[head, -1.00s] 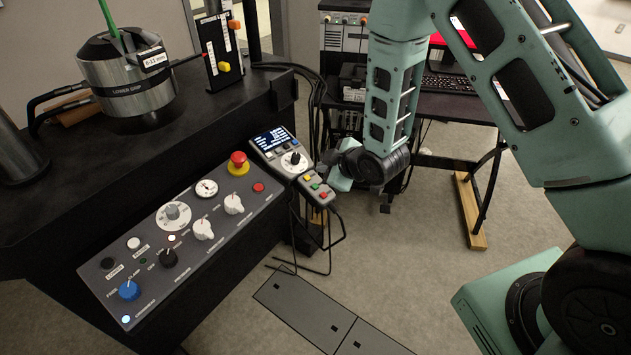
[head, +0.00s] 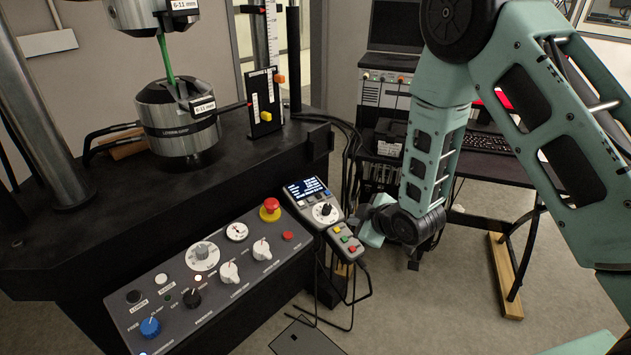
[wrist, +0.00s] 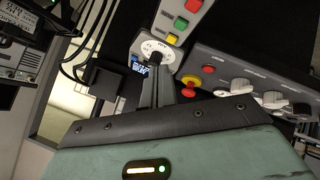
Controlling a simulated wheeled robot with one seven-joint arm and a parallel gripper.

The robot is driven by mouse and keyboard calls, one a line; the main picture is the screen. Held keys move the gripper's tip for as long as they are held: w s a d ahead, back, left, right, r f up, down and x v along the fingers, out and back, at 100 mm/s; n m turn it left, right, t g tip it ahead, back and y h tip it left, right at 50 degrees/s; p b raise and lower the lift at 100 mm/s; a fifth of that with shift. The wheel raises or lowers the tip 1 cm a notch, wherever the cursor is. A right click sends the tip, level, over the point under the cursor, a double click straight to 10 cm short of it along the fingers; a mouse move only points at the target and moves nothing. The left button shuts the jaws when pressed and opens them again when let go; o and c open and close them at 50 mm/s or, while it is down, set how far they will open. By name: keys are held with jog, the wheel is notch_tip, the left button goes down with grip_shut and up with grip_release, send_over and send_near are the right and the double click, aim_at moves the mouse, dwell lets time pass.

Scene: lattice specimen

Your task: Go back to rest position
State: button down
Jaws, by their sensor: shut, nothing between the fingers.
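My gripper (wrist: 157,88) shows in the wrist view with its dark fingers together and empty. The fingers point toward the round dial (wrist: 158,50) of the handset, which lies beyond them; I cannot tell the gap. In the head view my arm is bent, with its wrist low beside the right end of the control panel (head: 222,272). The fingers are hard to make out there. The handset (head: 313,202) with its lit screen and coloured buttons is just left of my wrist. A green specimen (head: 166,60) stands between the upper grip (head: 130,12) and lower grip (head: 178,120).
A red emergency stop (head: 270,208) and several knobs stand on the panel. Black cables hang below the handset. A desk with a keyboard (head: 485,153) and wooden-footed legs (head: 505,275) stands behind my arm. Open floor (head: 430,310) lies in front of it.

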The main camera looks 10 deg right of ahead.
jog(key=s+a+r+m+g, duration=0.2)
jog(key=s+a+r+g, duration=0.2)
jog(key=s+a+r, duration=0.55)
jog(key=s+d+r+m+g+h, duration=0.1)
jog(key=s+r+g, duration=0.2)
jog(key=s, duration=0.8)
jog(key=s+d+r+m+g+h, duration=0.1)
jog(key=s+r, duration=0.5)
jog(key=s, duration=0.6)
jog(key=shift+d+g+h, duration=0.35)
jog(key=shift+g+h, duration=0.25)
jog(key=shift+g, duration=0.3)
